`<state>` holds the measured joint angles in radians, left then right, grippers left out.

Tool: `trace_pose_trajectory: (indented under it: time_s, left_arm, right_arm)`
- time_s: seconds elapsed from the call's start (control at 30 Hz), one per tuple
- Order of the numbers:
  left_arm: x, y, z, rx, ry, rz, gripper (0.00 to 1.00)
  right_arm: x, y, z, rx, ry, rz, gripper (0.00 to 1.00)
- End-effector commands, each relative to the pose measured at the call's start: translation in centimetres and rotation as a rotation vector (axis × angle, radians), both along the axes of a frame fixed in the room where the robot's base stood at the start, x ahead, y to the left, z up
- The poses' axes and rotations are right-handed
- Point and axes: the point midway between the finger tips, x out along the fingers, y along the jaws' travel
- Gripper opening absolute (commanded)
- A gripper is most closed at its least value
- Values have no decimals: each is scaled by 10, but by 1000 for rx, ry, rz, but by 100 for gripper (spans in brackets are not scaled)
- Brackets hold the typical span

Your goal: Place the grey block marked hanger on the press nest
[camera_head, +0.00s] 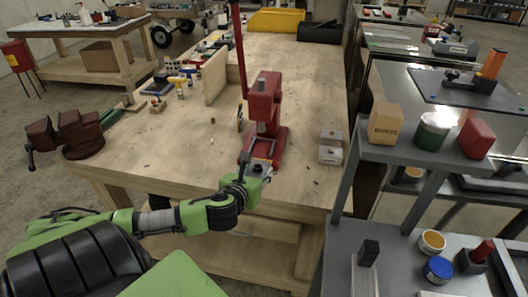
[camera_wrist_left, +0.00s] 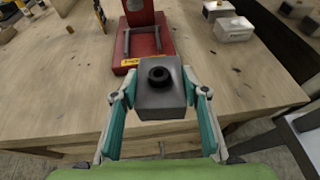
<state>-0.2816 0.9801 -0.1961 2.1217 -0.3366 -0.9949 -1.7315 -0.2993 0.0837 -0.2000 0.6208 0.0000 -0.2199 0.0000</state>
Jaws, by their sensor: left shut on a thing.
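My left gripper (camera_head: 258,172) is shut on a grey block (camera_wrist_left: 160,100) with a black round fitting on top; it holds the block level in the left wrist view. No lettering can be read on it. The red press (camera_head: 263,103) stands on the wooden bench, and its base with two dark rails, the press nest (camera_wrist_left: 146,48), lies just beyond the held block in the left wrist view. The block is near the front edge of that base; whether they touch cannot be told. My right gripper is not in view.
Pale grey blocks (camera_head: 331,148) sit on the bench right of the press. A red vise (camera_head: 75,135) is at the bench's left corner. A grey shelf (camera_head: 400,150) with a tan block and cans stands at right. Bare bench top (camera_head: 200,140) lies left of the press.

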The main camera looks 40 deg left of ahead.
Motion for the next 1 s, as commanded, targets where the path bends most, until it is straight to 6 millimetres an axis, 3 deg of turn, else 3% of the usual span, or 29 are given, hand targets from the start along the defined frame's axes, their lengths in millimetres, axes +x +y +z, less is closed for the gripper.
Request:
trace_pose_trajectory:
  time_s: [0.13, 0.27, 0.8, 1.0]
  left_arm:
    - [-13, 20, -7, 0, -2, 64, 11]
    - [-11, 29, -7, 2, -6, 85, 11]
    - [91, 85, -5, -1, -7, 86, 11]
    - [108, 94, -7, 1, -5, 83, 11]
  right_arm:
    - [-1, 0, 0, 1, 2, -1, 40]
    - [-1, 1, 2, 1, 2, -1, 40]
    - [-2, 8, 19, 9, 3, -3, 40]
    - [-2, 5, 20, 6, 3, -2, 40]
